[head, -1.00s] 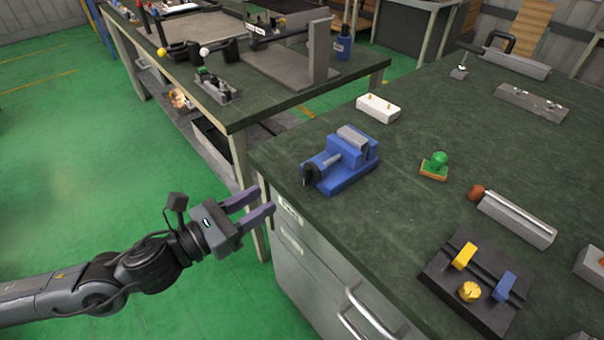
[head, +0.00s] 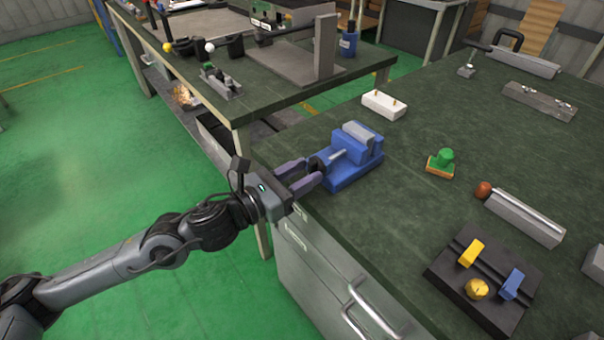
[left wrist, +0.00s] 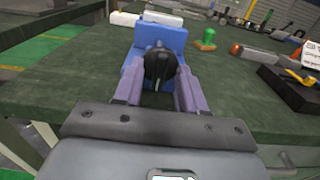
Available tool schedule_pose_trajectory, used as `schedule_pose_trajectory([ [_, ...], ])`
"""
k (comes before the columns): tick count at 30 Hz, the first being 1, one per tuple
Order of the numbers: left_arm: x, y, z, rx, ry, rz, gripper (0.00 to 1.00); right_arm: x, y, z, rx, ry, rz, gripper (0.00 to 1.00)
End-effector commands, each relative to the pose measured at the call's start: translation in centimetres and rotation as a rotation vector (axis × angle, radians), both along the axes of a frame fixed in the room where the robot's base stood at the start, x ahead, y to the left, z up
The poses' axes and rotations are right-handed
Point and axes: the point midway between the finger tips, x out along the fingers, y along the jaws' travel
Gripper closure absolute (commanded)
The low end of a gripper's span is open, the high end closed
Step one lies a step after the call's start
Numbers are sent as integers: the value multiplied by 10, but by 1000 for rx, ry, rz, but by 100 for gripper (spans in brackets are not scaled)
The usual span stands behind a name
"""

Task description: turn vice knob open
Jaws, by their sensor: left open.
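The blue vice (head: 352,160) sits near the left corner of the green-topped bench. It also shows in the left wrist view (left wrist: 158,38), straight ahead. Its black knob (left wrist: 160,67) faces my left gripper; in the head view the knob (head: 317,163) is partly hidden by the fingers. My left gripper (head: 312,174) is open, with its purple fingers on either side of the knob. In the left wrist view the fingertips (left wrist: 160,88) flank the knob; I cannot tell whether they touch it. My right gripper is not in view.
A white block (head: 384,104) lies behind the vice. The bench's front-left edge runs below my left gripper.

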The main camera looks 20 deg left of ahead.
Motion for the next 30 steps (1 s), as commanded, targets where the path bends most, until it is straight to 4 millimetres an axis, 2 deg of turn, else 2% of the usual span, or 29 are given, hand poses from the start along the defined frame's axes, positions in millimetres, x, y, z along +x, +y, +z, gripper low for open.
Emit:
schedule_pose_trajectory([
  [9,1,-1,0,1,0,0,61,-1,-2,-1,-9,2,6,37],
  [17,1,0,0,1,0,0,100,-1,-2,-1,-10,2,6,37],
  [30,1,0,0,-43,25,1,100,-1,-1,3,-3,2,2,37],
])
